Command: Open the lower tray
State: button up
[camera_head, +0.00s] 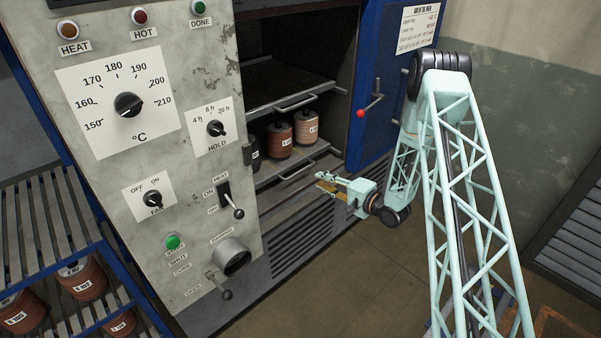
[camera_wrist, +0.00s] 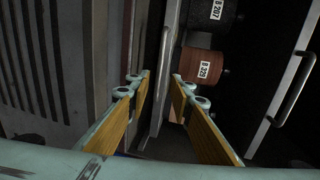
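The lower tray (camera_head: 264,178) is a grey shelf in the open oven, with several labelled spools on it. Its bar handle (camera_head: 298,171) is at the tray's front edge. My gripper (camera_head: 322,181) is just in front of this handle, at about its height. In the wrist view the two yellow-padded fingers (camera_wrist: 158,82) are apart. A thin upright bar, seemingly the lower handle (camera_wrist: 160,75), shows between or just beyond the fingertips. I cannot tell whether they touch it. Brown spools (camera_wrist: 201,66) show beyond the fingers.
The upper tray (camera_head: 285,82) with its handle (camera_head: 296,102) is above; that handle also shows in the wrist view (camera_wrist: 294,90). The blue oven door (camera_head: 385,75) stands open at the right, with a red-knobbed lever (camera_head: 361,113). A spool rack (camera_head: 50,230) is at the left.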

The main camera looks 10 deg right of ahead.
aim_at(300, 171)
jog(key=shift+w, duration=0.1)
jog(key=shift+b+x, duration=0.85)
jog(key=shift+x, duration=5.95)
jog(key=shift+c, duration=0.4)
grip_shut()
